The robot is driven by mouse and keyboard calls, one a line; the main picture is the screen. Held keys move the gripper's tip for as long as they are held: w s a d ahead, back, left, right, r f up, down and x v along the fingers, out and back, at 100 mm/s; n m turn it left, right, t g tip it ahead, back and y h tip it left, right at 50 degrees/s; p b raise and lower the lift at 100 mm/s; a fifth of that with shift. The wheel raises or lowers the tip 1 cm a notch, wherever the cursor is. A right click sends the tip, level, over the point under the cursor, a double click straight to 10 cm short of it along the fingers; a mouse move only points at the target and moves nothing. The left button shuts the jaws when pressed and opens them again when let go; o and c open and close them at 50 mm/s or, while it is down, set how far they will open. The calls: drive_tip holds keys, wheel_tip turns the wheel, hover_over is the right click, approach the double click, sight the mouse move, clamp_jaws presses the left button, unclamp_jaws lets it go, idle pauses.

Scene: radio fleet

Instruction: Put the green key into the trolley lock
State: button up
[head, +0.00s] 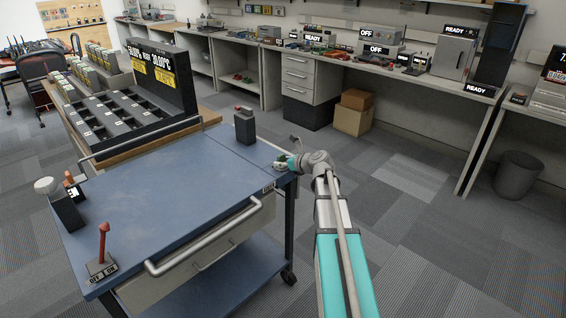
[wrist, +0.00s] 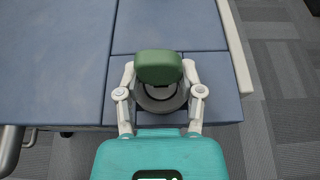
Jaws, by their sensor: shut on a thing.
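The green key (wrist: 158,66) has a rounded green head and sits between the fingers of my gripper (wrist: 159,82), which is shut on it. Below the key head in the wrist view is a dark round lock (wrist: 160,104) on the corner of the blue trolley (wrist: 60,60). The key's shaft is hidden, so I cannot tell whether it is in the lock. In the head view my gripper (head: 287,162) is at the right corner of the trolley top (head: 165,195), with a bit of green showing there.
A dark radio-like block (head: 245,127) stands on the trolley near the back right. A red lever (head: 103,245) and a dark holder (head: 66,208) are at its left. A slotted black rack (head: 130,115) stands behind.

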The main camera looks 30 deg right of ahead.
sight(283, 155)
drive_tip(key=shift+f, duration=0.3)
drive_tip(key=o, duration=1.1)
drive_tip(key=shift+c, duration=0.2)
drive_tip(key=shift+r, duration=0.15)
wheel_tip(283, 155, up, 10)
drive_tip(key=p, duration=0.9)
drive_tip(key=shift+f, duration=0.2)
drive_tip(key=s+a+r+h+p, duration=0.1)
drive_tip(key=s+a+r+p, duration=0.1)
drive_tip(key=s+r+p, duration=0.4)
drive_tip(key=s+a+r+m+p, duration=0.1)
drive_tip(key=s+a+r+p, duration=0.1)
drive_tip(key=s+r+p, duration=0.4)
wheel_tip(283, 155, up, 6)
drive_tip(key=p, duration=0.6)
drive_tip(key=shift+a+f+m+t+h, duration=0.2)
drive_tip(key=shift+a+m+t+h, duration=0.1)
drive_tip(key=shift+h, duration=0.1)
